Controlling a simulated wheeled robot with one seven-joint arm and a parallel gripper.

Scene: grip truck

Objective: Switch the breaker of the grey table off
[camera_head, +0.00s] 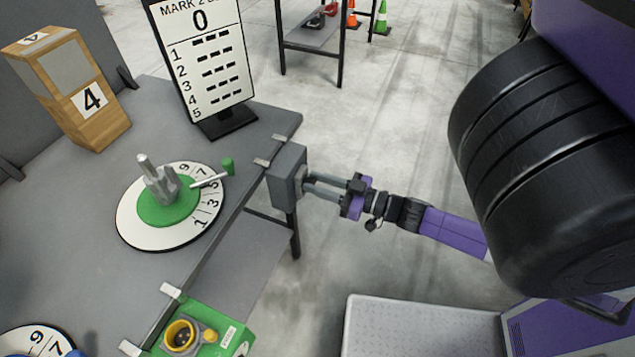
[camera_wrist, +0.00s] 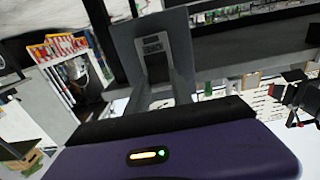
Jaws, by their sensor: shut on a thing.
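The breaker is a grey box (camera_head: 283,180) on the right edge of the grey table (camera_head: 200,105). In the wrist view the grey box (camera_wrist: 185,45) stands ahead, with a small dark switch part (camera_wrist: 157,68) on its face. My gripper (camera_head: 308,185) reaches it from the right in the head view, its fingertips at the box's front face. It is shut on the breaker switch, which the fingers mostly hide. The switch's position cannot be told.
On the table are a green dial (camera_head: 168,208) with a grey knob, a wooden block marked 4 (camera_head: 108,118) and a sign (camera_head: 205,55). A green box with a yellow-ringed button (camera_head: 180,335) is at the front edge.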

